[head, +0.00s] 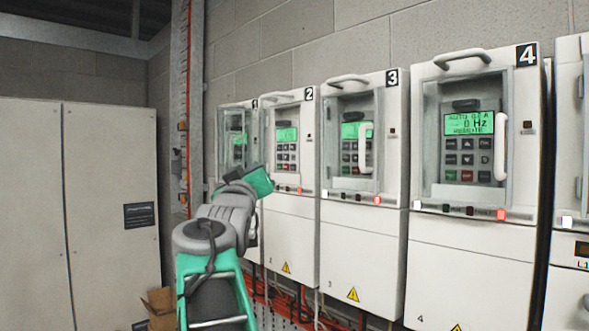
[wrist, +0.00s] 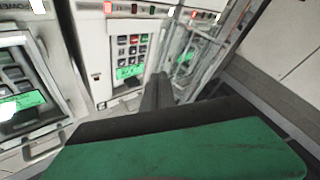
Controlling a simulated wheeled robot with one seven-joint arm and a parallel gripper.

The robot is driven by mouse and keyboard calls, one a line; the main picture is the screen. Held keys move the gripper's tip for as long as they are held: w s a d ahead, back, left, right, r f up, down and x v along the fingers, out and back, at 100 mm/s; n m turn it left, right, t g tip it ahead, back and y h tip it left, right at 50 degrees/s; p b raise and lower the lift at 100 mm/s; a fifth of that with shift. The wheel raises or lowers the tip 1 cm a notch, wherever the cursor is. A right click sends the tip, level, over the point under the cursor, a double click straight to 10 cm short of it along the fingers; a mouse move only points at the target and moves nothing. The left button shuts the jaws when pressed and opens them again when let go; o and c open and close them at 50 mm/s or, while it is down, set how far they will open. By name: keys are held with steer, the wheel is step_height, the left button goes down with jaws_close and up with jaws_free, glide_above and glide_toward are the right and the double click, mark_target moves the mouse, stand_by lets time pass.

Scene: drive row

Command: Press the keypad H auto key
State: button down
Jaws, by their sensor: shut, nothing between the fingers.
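Several numbered drives on the wall each carry a keypad. The drive 4 keypad (head: 467,160) shows "AUTO" and "Hz" on its green screen, behind a clear cover. The drive 3 keypad (head: 348,158) and drive 2 keypad (head: 286,158) are smaller in view. The wrist view looks at an upside-down keypad (wrist: 131,47) with dark keys, a red key and a green screen; it looks uncovered. My gripper (wrist: 158,80) is shut and empty, its dark fingers beside this keypad, apparently short of it. Key labels are too small to read, and I cannot pick out the H auto key.
A clear cover frame (wrist: 205,42) stands right of the keypad in the wrist view. A handled cover (wrist: 38,152) is at left. In the head view, a grey cabinet (head: 105,200) and cardboard box (head: 160,308) are at left. Orange cables hang below the drives.

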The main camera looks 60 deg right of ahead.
steer(key=p, duration=0.3)
glide_toward(287, 165)
step_height(287, 165, up, 2)
steer(key=w+d, duration=0.3)
steer(key=shift+s+d, duration=0.1)
steer(key=shift+d, duration=0.05)
stand_by(1.7)
steer(key=shift+d, duration=0.35)
steer(key=shift+s+d, duration=0.1)
steer(key=shift+d, duration=0.3)
stand_by(0.4)
steer(key=shift+a+f, duration=0.1)
steer(key=shift+a, duration=0.05)
steer(key=shift+a+b, duration=0.55)
steer(key=shift+a, duration=0.1)
